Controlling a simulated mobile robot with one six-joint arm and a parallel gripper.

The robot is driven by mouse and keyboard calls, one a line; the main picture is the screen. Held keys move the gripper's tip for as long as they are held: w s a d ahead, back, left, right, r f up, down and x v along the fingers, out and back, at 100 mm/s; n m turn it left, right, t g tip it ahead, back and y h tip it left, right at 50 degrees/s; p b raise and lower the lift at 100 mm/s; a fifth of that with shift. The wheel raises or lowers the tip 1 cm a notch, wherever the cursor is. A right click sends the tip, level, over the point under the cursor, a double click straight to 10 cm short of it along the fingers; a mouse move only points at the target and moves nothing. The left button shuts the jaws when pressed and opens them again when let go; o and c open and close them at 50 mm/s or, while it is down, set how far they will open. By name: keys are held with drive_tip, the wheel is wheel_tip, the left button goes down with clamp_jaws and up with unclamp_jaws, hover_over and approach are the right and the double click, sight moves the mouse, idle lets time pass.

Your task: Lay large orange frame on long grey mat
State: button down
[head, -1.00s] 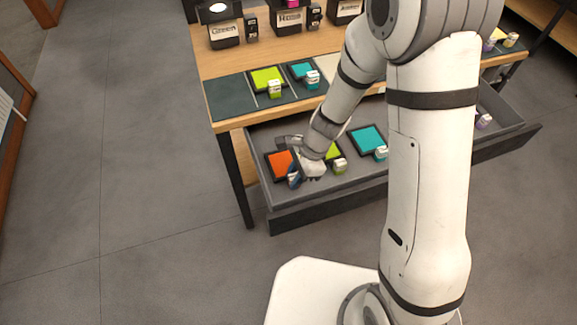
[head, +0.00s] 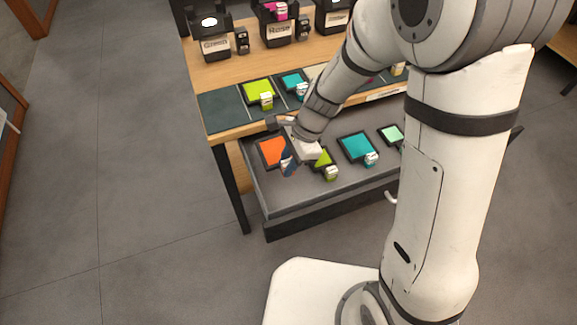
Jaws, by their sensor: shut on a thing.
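The large orange frame (head: 271,152), an orange panel with a dark border, is held by my gripper (head: 289,160) at its right side. It appears raised a little above the left end of the open drawer. My gripper is shut on it, and the exact grip is small and partly hidden by the wrist. The long grey mat (head: 219,113) is a dark strip along the front of the wooden table top, above and behind the drawer. A lime frame (head: 258,91) and a teal frame (head: 293,81) lie on it. Its left end is bare, and my arm hides its right part.
The open grey drawer (head: 300,195) also holds a lime frame (head: 322,158), a teal frame (head: 357,147) and a pale green frame (head: 391,134). Black labelled holders (head: 212,42) stand along the back of the table. The table's front edge lies between drawer and mat.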

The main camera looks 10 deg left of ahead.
wheel_tip(320, 180, up, 25)
drive_tip(key=p, duration=2.1)
drive_tip(key=shift+p, duration=0.3)
